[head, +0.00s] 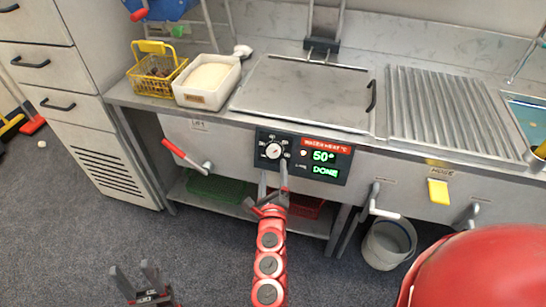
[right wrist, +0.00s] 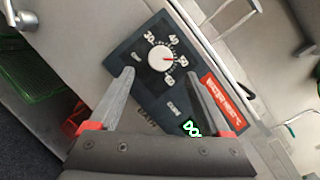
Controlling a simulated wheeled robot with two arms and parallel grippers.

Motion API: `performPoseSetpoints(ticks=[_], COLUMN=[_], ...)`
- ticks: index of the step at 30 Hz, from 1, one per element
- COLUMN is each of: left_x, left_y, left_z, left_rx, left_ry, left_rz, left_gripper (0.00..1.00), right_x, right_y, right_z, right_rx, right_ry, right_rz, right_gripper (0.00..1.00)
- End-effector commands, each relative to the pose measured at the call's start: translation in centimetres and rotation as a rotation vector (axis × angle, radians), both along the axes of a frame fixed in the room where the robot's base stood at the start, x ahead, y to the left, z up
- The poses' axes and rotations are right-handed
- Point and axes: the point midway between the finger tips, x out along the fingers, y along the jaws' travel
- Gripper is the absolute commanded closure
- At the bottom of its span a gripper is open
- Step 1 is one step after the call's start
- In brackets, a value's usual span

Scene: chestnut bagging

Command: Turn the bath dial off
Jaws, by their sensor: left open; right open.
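The bath dial (head: 273,151) is a round white knob on a dark panel (head: 333,172) at the front of the counter. In the right wrist view the dial (right wrist: 160,58) has a red pointer near the 50 mark. The display reads 50° and DONE in green. My right gripper (head: 273,172) is open and empty, just below the dial in the head view. In the right wrist view its two fingers (right wrist: 159,74) point at the panel either side of the dial, which appears just beyond the tips. Contact cannot be told. My left gripper (head: 135,272) is open and empty, low over the floor.
A lidded bath (head: 305,93) lies above the panel. A yellow basket (head: 153,85) of chestnuts and a white container (head: 207,98) stand left of it. A red-handled lever (head: 180,154) juts out left of the panel. A bucket (head: 388,245) stands below right.

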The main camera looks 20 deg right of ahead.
Motion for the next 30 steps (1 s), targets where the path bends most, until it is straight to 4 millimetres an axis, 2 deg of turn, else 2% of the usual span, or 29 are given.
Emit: performPoseSetpoints(ticks=[3, 9, 15, 22, 23, 30], left_x=[0.0, 0.0, 0.0, 0.0, 0.0, 0.0], left_y=[0.0, 0.0, 0.0, 0.0, 0.0, 0.0], left_z=[0.2, 0.4, 0.5, 0.5, 0.5, 0.5], left_rx=[0.0, 0.0, 0.0, 0.0, 0.0, 0.0], left_ry=[0.0, 0.0, 0.0, 0.0, 0.0, 0.0], left_rz=[0.0, 0.0, 0.0, 0.0, 0.0, 0.0], left_gripper=[0.5, 0.5, 0.5, 0.5, 0.5, 0.5], right_x=[2.3, 5.0, 6.0, 6.0, 6.0, 6.0], right_y=[-0.8, -1.7, -2.1, -2.1, -2.1, -2.1], right_z=[0.2, 0.2, 0.1, 0.0, 0.0, 0.0], right_rx=[-0.002, -0.001, -0.002, -0.002, -0.002, -0.002], right_ry=[-0.003, -0.002, -0.002, 0.0, 0.0, 0.0], right_rz=[-0.002, 0.001, -0.001, -0.001, -0.001, -0.001], right_gripper=[0.19, 0.19, 0.19, 0.19, 0.22, 0.65])
